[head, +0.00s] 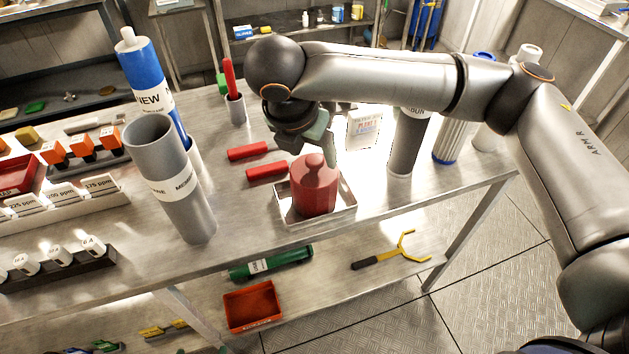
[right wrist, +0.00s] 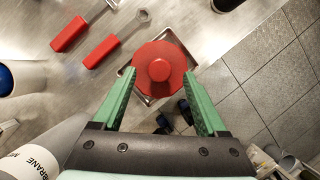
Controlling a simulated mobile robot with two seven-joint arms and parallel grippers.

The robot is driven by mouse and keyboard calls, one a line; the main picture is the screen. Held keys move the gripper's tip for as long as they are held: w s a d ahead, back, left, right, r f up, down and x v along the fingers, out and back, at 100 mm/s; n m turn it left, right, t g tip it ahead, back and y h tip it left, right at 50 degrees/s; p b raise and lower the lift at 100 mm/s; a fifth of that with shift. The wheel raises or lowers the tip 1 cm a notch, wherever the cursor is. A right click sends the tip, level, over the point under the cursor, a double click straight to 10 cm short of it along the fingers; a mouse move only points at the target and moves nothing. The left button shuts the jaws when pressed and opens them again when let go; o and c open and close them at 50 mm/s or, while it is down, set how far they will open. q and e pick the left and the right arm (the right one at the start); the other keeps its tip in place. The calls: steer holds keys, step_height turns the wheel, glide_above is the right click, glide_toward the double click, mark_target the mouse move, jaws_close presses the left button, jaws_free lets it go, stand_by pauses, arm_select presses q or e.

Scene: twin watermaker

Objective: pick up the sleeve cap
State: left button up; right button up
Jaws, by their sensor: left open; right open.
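The sleeve cap is a red, lobed cap with a round knob on top (head: 316,187). It stands upright in a shallow metal tray (head: 288,219) on the bench. In the right wrist view, the cap (right wrist: 160,68) lies between and just beyond the tips of my right gripper (right wrist: 160,84). In the head view my right gripper (head: 316,142), with green fingers, hangs just above and behind the cap. It is open and empty, and I cannot tell whether it touches the cap. My left gripper is out of view.
Two red-handled tools (head: 266,171) lie left of the tray. A grey open tube (head: 189,200) stands left, near the front edge. A dark cylinder (head: 404,150) stands right. A lower shelf holds a red bin (head: 252,306) and a yellow forked tool (head: 392,252).

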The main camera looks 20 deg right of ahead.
steer(key=shift+x, duration=1.15)
jaws_close()
